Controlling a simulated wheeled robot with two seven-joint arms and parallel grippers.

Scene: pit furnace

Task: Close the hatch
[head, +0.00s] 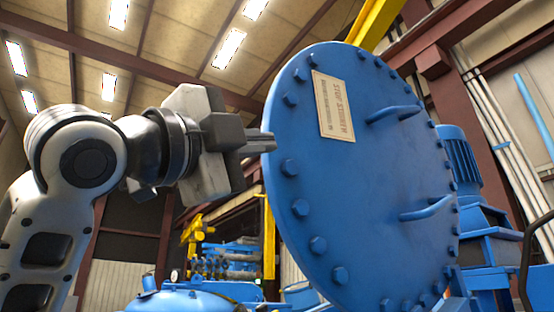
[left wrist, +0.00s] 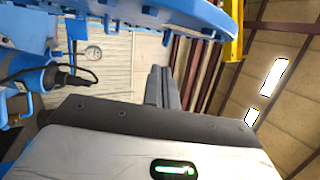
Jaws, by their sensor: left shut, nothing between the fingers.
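The hatch (head: 350,200) is a large round blue disc with bolts around its rim. It stands raised and slightly tilted, filling the middle right of the head view. It has two blue handles, an upper one (head: 395,113) and a lower one (head: 427,209), and a cream label plate (head: 333,105). My left gripper (head: 262,143) is shut and empty, its fingertips at the hatch's left edge; I cannot tell whether they touch. In the left wrist view the shut fingers (left wrist: 161,88) point toward a blue curved rim (left wrist: 185,15) at the top. My right gripper is not in view.
A blue domed vessel (head: 190,301) lies low in front, with a gauge beside it. A blue motor (head: 458,160) stands right of the hatch. Blue and yellow machinery (head: 225,255) stands farther back. Open air surrounds my left arm above.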

